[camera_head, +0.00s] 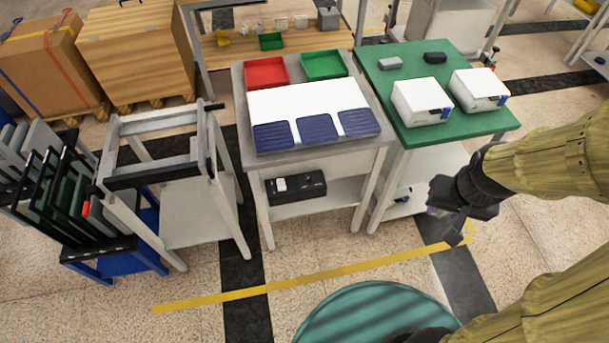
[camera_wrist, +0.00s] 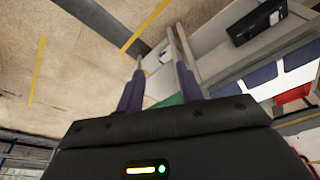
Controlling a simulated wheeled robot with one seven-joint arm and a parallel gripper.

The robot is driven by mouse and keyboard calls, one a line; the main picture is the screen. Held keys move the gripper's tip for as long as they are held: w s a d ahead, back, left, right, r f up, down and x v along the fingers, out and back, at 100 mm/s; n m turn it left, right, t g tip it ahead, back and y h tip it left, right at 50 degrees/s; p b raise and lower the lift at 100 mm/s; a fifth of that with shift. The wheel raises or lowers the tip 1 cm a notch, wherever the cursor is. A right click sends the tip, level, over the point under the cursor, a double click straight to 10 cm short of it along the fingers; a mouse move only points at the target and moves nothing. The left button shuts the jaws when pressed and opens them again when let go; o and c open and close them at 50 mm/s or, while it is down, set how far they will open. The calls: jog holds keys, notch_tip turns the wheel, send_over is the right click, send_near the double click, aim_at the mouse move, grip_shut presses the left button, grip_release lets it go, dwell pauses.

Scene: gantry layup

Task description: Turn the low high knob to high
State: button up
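No knob with low and high marks can be made out in either view. A black box (camera_head: 296,187) with a small white part on top lies on the lower shelf of the grey table; it also shows in the wrist view (camera_wrist: 256,22). Two white devices, one left (camera_head: 422,102) and one right (camera_head: 479,90), with dark front corners stand on the green table; any controls are too small to read. My gripper (camera_head: 446,225) hangs in front of the green table, at its right side, apart from everything. In the wrist view its fingers (camera_wrist: 160,68) are spread with nothing between them.
The grey table (camera_head: 246,112) carries red (camera_head: 266,72) and green (camera_head: 324,65) trays and a white board with blue pads (camera_head: 315,128). The green table (camera_head: 440,139) stands beside it. A grey frame stand (camera_head: 190,215) is left. Floor in front is clear, with a yellow line (camera_head: 310,279).

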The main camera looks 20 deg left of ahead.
jog(key=shift+o, duration=0.2)
jog(key=shift+s, duration=0.1)
jog(key=shift+o, duration=1.1)
jog(key=w+a+f+n+t+y+b, duration=0.1)
jog(key=w+a+f+n+t+b, duration=0.2)
jog(key=w+f+n+b, duration=0.5)
jog(key=w+a+f+n+t+y+b, duration=0.1)
jog(key=w+a+f+n+t+b, duration=0.2)
jog(key=f+n+b, duration=0.7)
jog(key=a+f+n+y+b, duration=0.4)
jog(key=a+n+b, duration=0.3)
jog(key=n, duration=0.7)
jog(key=a+f+n+y+b, duration=0.5)
jog(key=a+n+b, duration=0.2)
jog(key=n+b, duration=0.5)
jog(key=n, duration=0.2)
jog(key=shift+a+f+n+g, duration=0.15)
jog(key=shift+f+n+g, duration=0.15)
jog(key=shift+f+n, duration=0.1)
jog(key=shift+a, duration=0.1)
